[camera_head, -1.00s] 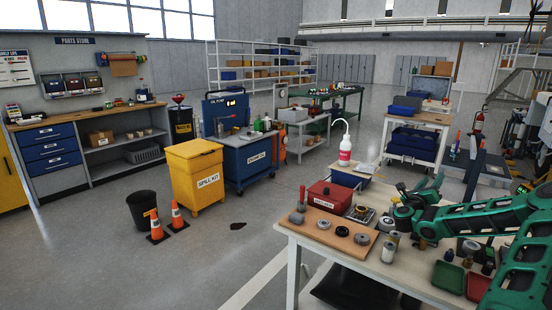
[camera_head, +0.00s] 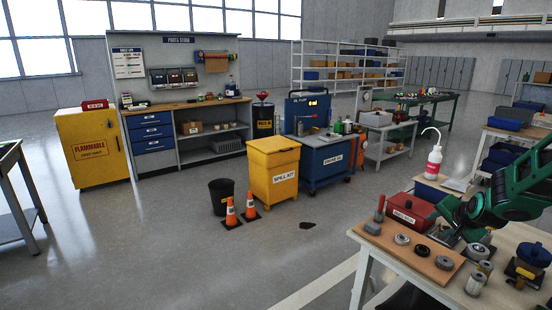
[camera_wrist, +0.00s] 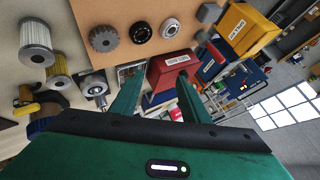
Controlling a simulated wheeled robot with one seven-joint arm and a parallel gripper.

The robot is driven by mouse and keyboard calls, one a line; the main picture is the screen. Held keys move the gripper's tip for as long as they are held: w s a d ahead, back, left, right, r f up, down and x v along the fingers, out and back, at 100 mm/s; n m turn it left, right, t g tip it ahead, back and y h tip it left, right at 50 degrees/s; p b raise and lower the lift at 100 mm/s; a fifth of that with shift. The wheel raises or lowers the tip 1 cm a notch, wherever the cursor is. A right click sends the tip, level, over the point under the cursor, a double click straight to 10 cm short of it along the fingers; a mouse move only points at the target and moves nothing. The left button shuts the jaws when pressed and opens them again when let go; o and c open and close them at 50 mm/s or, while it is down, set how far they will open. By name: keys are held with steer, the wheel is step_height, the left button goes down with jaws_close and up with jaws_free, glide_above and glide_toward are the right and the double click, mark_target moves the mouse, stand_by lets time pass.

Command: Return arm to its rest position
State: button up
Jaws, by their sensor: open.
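My green arm reaches in from the right edge in the head view, over the worktable (camera_head: 357,282). In the wrist view my gripper (camera_wrist: 160,90) has its two green fingers apart with nothing between them. Beyond the fingers is a red box (camera_wrist: 168,72) with a white label. The same red box (camera_head: 410,207) stands on the worktable in the head view, left of my arm. In the head view my fingers are mostly hidden among the arm and the things behind it.
A wooden board (camera_head: 408,250) with rings and gears lies at the table's front left. Metal cylinders (camera_head: 475,283) stand beside it. A white squeeze bottle (camera_head: 434,160) stands behind. A yellow spill kit bin (camera_head: 272,170), cones (camera_head: 231,212) and a black bucket (camera_head: 221,196) stand on the open floor.

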steer(key=s+a+r+n+g, duration=0.1)
steer(key=s+a+n+g, duration=0.1)
steer(key=s, duration=1.1)
steer(key=s+a+r+n+g+y, duration=0.1)
steer(key=s+a+g, duration=0.3)
steer(key=s, duration=1)
steer(key=s+a+r+n+g+y, duration=0.1)
steer(key=s+a, duration=0.4)
steer(key=s, duration=0.8)
step_height(320, 180, up, 2)
steer(key=shift+s+r+n+g, duration=0.15)
steer(key=shift+s+n+g, duration=0.2)
steer(key=shift+n+g, duration=0.65)
steer(key=shift+c, duration=1.4)
steer(key=shift+d, duration=0.1)
